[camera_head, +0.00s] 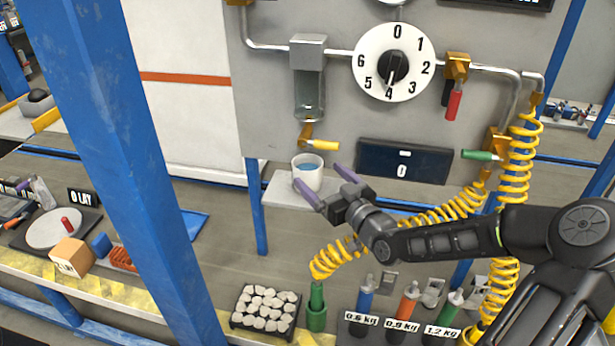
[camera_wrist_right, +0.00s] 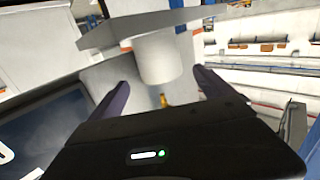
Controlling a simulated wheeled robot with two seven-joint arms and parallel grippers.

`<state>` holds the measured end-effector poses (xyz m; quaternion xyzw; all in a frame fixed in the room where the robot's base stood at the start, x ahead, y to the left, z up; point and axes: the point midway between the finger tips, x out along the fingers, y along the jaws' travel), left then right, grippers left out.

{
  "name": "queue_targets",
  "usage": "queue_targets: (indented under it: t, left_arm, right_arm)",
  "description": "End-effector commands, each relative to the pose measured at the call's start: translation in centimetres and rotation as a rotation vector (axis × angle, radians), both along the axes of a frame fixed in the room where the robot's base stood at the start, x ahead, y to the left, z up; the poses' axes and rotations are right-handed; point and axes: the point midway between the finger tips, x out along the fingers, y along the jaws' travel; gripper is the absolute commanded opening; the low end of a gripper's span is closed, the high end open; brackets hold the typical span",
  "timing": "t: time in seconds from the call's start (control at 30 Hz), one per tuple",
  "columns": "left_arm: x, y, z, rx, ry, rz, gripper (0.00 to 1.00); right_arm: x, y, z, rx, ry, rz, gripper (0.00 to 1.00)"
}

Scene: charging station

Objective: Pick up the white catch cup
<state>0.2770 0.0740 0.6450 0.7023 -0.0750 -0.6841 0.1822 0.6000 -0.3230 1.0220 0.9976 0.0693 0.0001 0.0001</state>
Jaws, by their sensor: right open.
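The white catch cup (camera_head: 307,178) stands upright on a small grey shelf (camera_head: 283,192) under the yellow-handled tap, with blue liquid inside. My right gripper (camera_head: 324,184) is open, with its purple fingers pointing toward the cup; one finger overlaps the cup's lower side in the head view. In the right wrist view the cup (camera_wrist_right: 158,58) shows ahead between the two open fingers (camera_wrist_right: 160,85). The fingers are not closed on it, and I cannot tell whether they touch it. My left gripper is not in view.
A tap with a yellow handle (camera_head: 320,145) and a glass tube (camera_head: 310,95) hang above the cup. A dark display (camera_head: 404,161) is right of it. A coiled yellow hose (camera_head: 440,212) runs behind my right arm. A blue post (camera_head: 125,160) stands at left.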

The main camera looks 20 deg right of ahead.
Motion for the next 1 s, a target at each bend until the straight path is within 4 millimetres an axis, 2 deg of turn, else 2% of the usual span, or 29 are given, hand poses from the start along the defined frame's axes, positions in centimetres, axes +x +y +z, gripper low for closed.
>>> queue_targets:
  t: [0.2, 0.3, 0.9, 1.0]
  left_arm:
    - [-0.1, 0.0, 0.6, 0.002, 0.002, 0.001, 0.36]
    - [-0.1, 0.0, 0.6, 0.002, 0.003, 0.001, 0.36]
    - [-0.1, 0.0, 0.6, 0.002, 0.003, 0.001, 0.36]
    - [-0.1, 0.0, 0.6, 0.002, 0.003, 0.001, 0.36]
  right_arm:
    - [3.1, 0.8, 0.1, 0.003, -0.002, 0.002, 0.92]
    - [3.9, 0.9, 0.0, 0.001, -0.001, 0.002, 0.92]
    - [4.0, 0.8, -0.1, 0.000, 0.000, 0.001, 0.92]
    - [4.0, 0.8, -0.1, 0.000, 0.000, 0.001, 0.85]
